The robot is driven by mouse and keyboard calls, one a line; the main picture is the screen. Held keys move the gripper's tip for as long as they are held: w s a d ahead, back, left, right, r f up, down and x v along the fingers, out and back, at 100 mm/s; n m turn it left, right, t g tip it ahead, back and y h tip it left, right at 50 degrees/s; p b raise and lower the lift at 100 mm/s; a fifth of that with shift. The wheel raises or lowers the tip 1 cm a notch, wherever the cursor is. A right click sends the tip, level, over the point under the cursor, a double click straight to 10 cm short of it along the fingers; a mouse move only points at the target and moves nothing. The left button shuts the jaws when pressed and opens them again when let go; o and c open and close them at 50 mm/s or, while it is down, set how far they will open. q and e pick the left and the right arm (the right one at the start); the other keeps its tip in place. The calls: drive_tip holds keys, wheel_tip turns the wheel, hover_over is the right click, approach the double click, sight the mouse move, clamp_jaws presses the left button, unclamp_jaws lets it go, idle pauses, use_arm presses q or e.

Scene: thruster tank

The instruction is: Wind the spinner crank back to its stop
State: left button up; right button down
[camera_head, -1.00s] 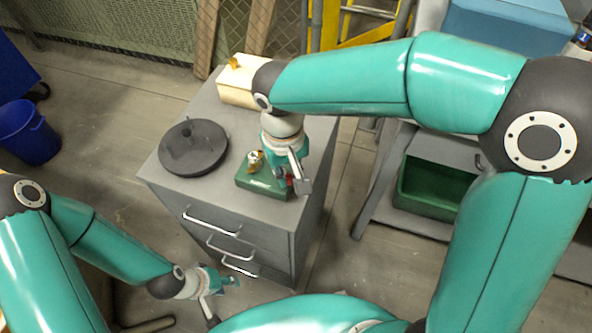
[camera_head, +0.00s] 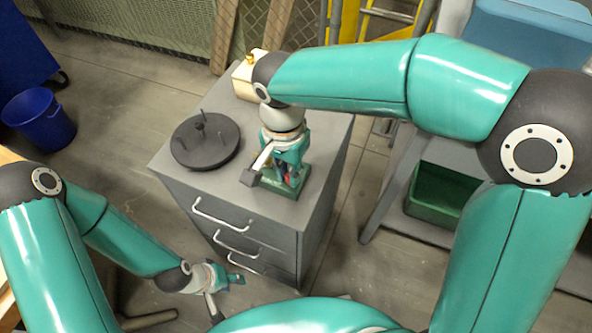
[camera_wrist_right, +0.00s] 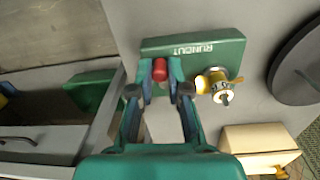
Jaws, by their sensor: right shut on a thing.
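The spinner is a green block (camera_wrist_right: 205,46) marked RUNOUT, with a brass hub (camera_wrist_right: 217,85) on it, in the right wrist view. A red crank knob (camera_wrist_right: 160,70) sits at the block's edge, left of the hub. My right gripper (camera_wrist_right: 160,78) is shut on the red knob, a fingertip on each side. In the head view my right gripper (camera_head: 291,178) points down over the green block (camera_head: 282,195) and hides the hub and most of the block. My left gripper (camera_head: 228,279) hangs low in front of the cabinet, away from the spinner; its opening is unclear.
The spinner stands on a grey drawer cabinet (camera_head: 200,182). A dark round plate with pegs (camera_head: 207,150) lies to its left and a cream box (camera_head: 243,84) behind it. A blue bin (camera_head: 38,120) stands on the floor, left. A green tray (camera_head: 440,192) sits on the right shelf.

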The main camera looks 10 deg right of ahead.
drive_tip(key=shift+m, duration=0.4)
drive_tip(key=c, duration=1.1)
unclamp_jaws()
drive_tip(key=r, duration=1.2)
drive_tip(key=shift+w+a, duration=0.2)
drive_tip(key=shift+a, duration=0.05)
drive_tip(key=shift+f, duration=0.1)
